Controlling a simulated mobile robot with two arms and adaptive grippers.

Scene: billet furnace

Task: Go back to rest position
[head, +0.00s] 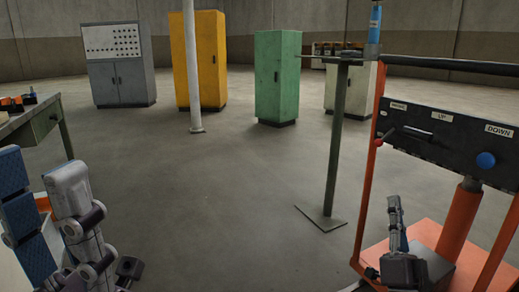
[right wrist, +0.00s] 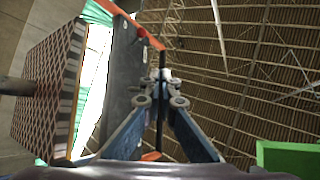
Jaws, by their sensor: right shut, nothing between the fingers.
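My right gripper (head: 394,203) points upward at the lower right of the head view, in front of the orange lift frame and below its control panel. In the right wrist view its two blue-sided fingers (right wrist: 161,76) meet at the tips, shut with nothing between them. My left arm's grey links show at the lower left of the head view, but I cannot make out its gripper. The dark control panel (head: 450,150) has labels including UP and DOWN, a blue knob (head: 486,160) and a black lever (head: 418,134).
The orange frame (head: 366,190) stands close around my right gripper. A green post (head: 334,150) with a flat base stands left of it. A table (head: 45,118) is at the left edge. Grey, yellow and green cabinets (head: 278,78) stand behind. The middle floor is clear.

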